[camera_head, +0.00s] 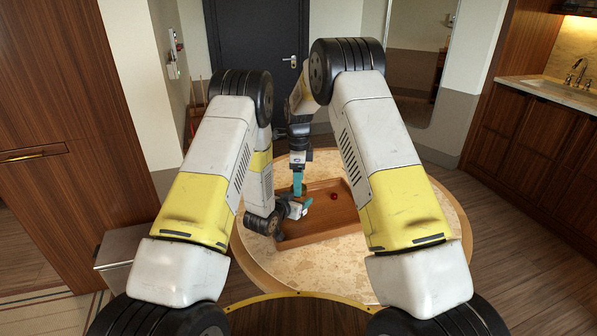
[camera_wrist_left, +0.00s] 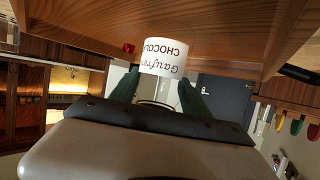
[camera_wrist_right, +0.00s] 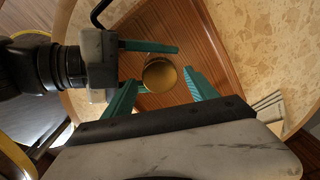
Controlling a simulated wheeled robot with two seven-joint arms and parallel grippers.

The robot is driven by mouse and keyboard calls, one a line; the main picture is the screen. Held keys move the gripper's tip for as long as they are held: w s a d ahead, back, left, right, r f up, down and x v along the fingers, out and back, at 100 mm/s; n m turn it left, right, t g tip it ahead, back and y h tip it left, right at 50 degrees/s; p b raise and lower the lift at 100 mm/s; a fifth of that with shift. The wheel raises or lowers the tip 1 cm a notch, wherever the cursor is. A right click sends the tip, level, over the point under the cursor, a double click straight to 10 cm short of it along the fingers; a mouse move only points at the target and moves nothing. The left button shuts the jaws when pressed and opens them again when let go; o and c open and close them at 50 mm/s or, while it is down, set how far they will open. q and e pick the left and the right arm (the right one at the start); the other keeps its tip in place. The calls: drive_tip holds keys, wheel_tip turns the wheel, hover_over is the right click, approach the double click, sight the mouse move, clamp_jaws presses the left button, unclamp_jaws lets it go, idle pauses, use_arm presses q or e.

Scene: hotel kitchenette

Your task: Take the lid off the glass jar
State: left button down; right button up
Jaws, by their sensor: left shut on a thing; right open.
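The jar (camera_wrist_left: 163,57) shows a white label with dark lettering in the left wrist view. My left gripper (camera_wrist_left: 157,80) is shut on its sides, one teal finger on each side. In the right wrist view the jar's round gold-brown lid (camera_wrist_right: 159,75) is seen from above, and it appears to be on the jar. My right gripper (camera_wrist_right: 162,84) is open, with its fingers to either side of the lid and apart from it. In the head view the right gripper (camera_head: 298,183) points down above the left gripper (camera_head: 303,207); the jar is mostly hidden there.
A wooden tray (camera_head: 325,222) lies on the round stone-topped table (camera_head: 400,262) under the grippers. A small red object (camera_head: 333,196) is in the tray, right of the left gripper. The tray's right part is clear. A sink counter (camera_head: 560,93) stands far right.

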drive_tip(key=shift+f, duration=0.85)
